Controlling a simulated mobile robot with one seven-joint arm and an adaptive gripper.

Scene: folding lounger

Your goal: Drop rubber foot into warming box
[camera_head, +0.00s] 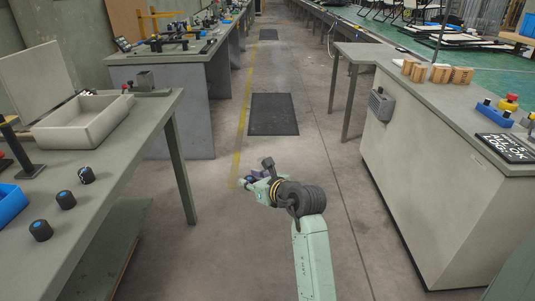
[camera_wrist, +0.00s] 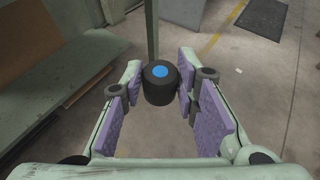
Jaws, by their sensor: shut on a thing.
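My gripper (camera_head: 256,177) is out over the aisle floor, right of the left bench and apart from it. In the wrist view its purple-padded fingers are shut on a black rubber foot (camera_wrist: 160,86) with a blue round centre, held near the fingertips. In the head view I cannot clearly make out the held foot.
The left bench (camera_head: 105,205) also carries a blue bin (camera_head: 10,204) and a dark stand (camera_head: 27,160). The right cabinet (camera_head: 455,190) holds wooden blocks, a red button and a sign. The aisle floor between has a dark mat (camera_head: 273,114) and is otherwise clear.

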